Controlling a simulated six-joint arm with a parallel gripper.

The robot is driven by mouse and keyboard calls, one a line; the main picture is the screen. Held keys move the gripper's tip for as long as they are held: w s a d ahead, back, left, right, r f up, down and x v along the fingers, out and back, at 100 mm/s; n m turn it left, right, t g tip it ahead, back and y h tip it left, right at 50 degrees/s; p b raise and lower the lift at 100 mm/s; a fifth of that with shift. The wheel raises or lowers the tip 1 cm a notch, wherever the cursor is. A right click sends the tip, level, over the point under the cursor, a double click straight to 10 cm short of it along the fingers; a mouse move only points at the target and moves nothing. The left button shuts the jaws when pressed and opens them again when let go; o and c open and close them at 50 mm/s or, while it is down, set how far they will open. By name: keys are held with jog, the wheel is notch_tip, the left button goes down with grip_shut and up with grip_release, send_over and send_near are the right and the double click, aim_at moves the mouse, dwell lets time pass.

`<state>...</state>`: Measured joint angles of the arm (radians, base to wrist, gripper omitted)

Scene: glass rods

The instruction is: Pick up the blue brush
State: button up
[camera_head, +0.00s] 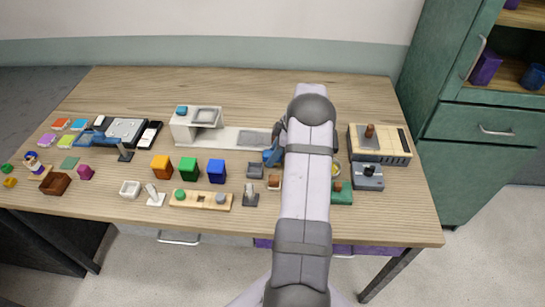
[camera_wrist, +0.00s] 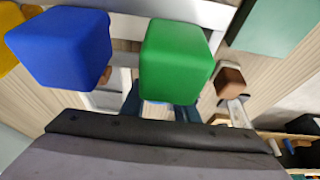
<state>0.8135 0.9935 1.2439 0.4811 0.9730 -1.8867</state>
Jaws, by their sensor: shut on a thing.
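My gripper (camera_wrist: 159,112) shows only in part in the wrist view, behind the near edges of the green cube (camera_wrist: 176,62) and the blue cube (camera_wrist: 62,47). Its two dark blue-grey fingers stand a little apart, and the space between their tips is mostly hidden. In the head view a small blue piece, which looks like the blue brush (camera_head: 271,157), shows at the left side of my arm, at the gripper's end. The gripper is shut on it. The arm hides much of both, so I cannot tell the brush's full shape or whether it touches the table.
The blue cube (camera_head: 217,171), green cube (camera_head: 188,169) and orange cube (camera_head: 161,167) stand left of my arm. A beige box (camera_head: 380,150) and a grey box (camera_head: 367,177) are to the right. The table's back is clear.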

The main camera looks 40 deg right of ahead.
notch_tip(320, 180, up, 10)
jog(key=b, duration=0.3)
jog(key=shift+f, duration=0.15)
